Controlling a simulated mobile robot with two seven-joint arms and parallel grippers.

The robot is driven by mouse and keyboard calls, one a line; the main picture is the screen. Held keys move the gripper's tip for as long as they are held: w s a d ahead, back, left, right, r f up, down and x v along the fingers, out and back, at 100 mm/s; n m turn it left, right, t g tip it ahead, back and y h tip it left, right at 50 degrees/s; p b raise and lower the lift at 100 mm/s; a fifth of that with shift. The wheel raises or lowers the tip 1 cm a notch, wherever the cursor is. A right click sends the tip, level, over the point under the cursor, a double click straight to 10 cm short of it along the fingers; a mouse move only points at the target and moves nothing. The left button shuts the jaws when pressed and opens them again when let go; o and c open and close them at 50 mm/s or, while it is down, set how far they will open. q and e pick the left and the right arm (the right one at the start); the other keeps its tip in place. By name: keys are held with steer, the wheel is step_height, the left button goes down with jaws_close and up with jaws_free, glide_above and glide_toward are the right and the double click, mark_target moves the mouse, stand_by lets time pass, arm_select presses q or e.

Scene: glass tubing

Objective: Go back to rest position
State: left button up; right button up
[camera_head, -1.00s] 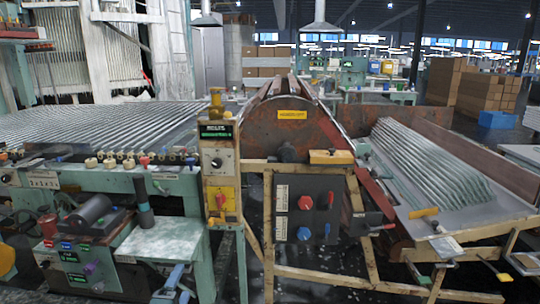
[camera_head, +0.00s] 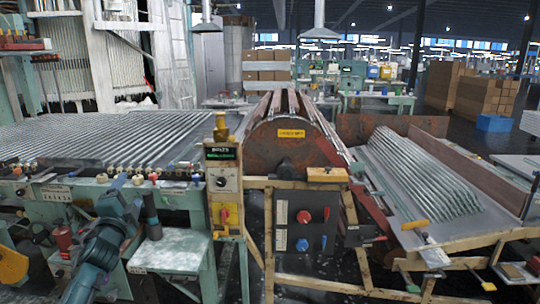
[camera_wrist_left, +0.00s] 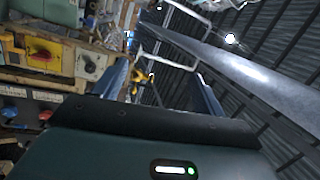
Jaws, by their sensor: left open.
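My left arm comes in at the lower left of the head view, in front of the green workbench. Its blue-green gripper (camera_head: 122,207) is up near the bench's front edge, by the control post. In the left wrist view the two fingers of this gripper (camera_wrist_left: 160,88) stand wide apart with nothing between them. That view is tilted sideways, with the yellow control box (camera_wrist_left: 90,63) at the left and the roof at the right. I cannot tell whether the gripper touches the bench. My right gripper is not in view.
Glass tubes (camera_head: 100,138) lie on the left bed, and more tubes (camera_head: 425,175) lie on the right sloping rack. A rusty drum (camera_head: 270,150) stands between them. The control post (camera_head: 222,185) is close to my left arm. Cardboard boxes (camera_head: 485,97) stand at the back right.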

arm_select(q)
steer(key=s+d+f+n+g+h, duration=0.1)
steer(key=s+d+f+n+g, duration=0.2)
steer(key=f, duration=0.4)
steer(key=s+d+f+n+h, duration=0.1)
steer(key=s+d+f+n, duration=0.25)
steer(key=f, duration=0.35)
steer(key=s+d+f+n+g+h, duration=0.1)
steer(key=s+d+f+n+g, duration=0.1)
steer(key=s+d+f+n, duration=0.3)
steer(key=s+d+f+g+h, duration=0.1)
steer(key=s+d+f, duration=0.2)
steer(key=s, duration=0.6)
steer(key=s+d+f+g+h, duration=0.1)
steer(key=s+d+f+g, duration=0.1)
steer(key=s+f, duration=0.3)
steer(key=s+d+f+g, duration=0.1)
steer(key=s+d+f, duration=0.3)
steer(key=s, duration=0.9)
steer(key=shift+s+d+h, duration=0.4)
steer(key=shift+d, duration=0.2)
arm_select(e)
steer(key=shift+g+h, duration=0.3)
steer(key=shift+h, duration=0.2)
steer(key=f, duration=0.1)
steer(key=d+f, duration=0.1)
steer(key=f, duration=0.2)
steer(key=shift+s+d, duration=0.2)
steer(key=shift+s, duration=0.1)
